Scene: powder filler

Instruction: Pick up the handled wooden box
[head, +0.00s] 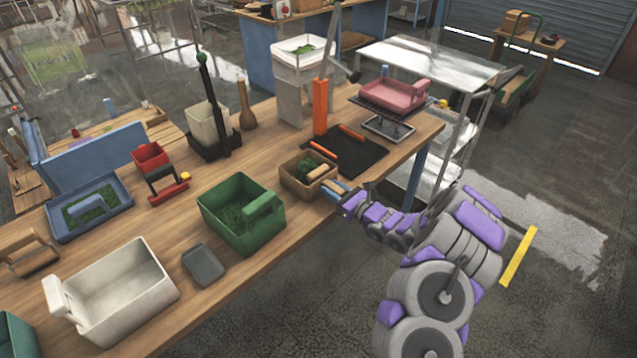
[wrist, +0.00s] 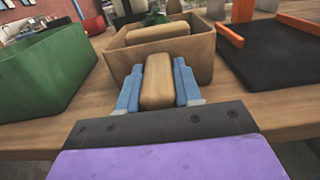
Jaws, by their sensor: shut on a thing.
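The handled wooden box (head: 298,178) stands upright on the wooden table beside the black mat, with green matter inside. A light wooden handle (head: 321,171) shows at its near side. My gripper (head: 336,190) reaches in from the right at table height. In the wrist view, the box (wrist: 204,50) is straight ahead, and the blue fingers of my gripper (wrist: 159,84) are shut on its handle (wrist: 158,82), one on each side. A second light wooden bar (wrist: 158,33) shows across the inside of the box. I cannot tell whether the box touches the table everywhere.
A green bin (head: 240,212) stands just left of the box; its wall is close in the wrist view. A black mat (head: 352,150) with orange pieces lies to the right. An orange post (head: 320,106) stands behind. A white bin (head: 118,290) and grey tray (head: 203,264) are further left.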

